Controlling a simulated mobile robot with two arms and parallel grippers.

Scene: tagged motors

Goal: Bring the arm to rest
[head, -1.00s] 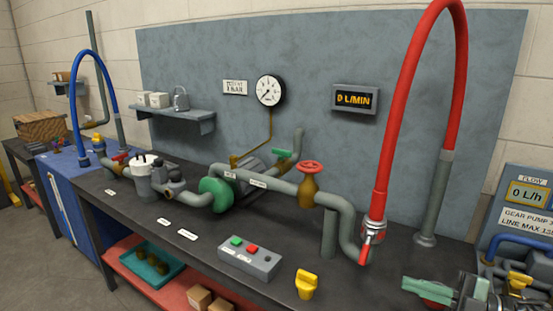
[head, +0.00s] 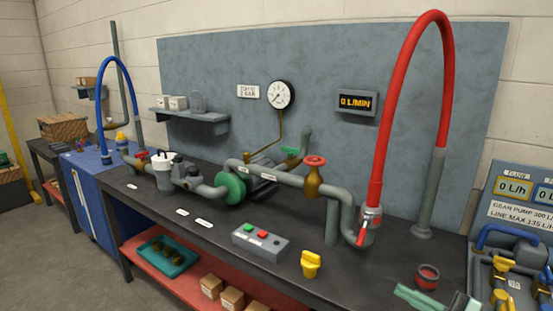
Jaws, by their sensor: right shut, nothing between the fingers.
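My right gripper (head: 408,294) shows at the bottom right, over the front of the dark bench (head: 205,233). Its green fingers point left and are shut with nothing between them. Its wrist is cut off by the bottom edge. A small dark red ring-shaped part (head: 428,276) stands on the bench just behind the fingers, apart from them as far as I can see. My left gripper is not in view.
A yellow part (head: 311,264) and a grey button box (head: 260,243) stand left of the gripper. A red hose (head: 377,150) hangs by the pipework (head: 330,190). A panel with blue pipes (head: 510,240) stands at right. The bench's front left is mostly clear.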

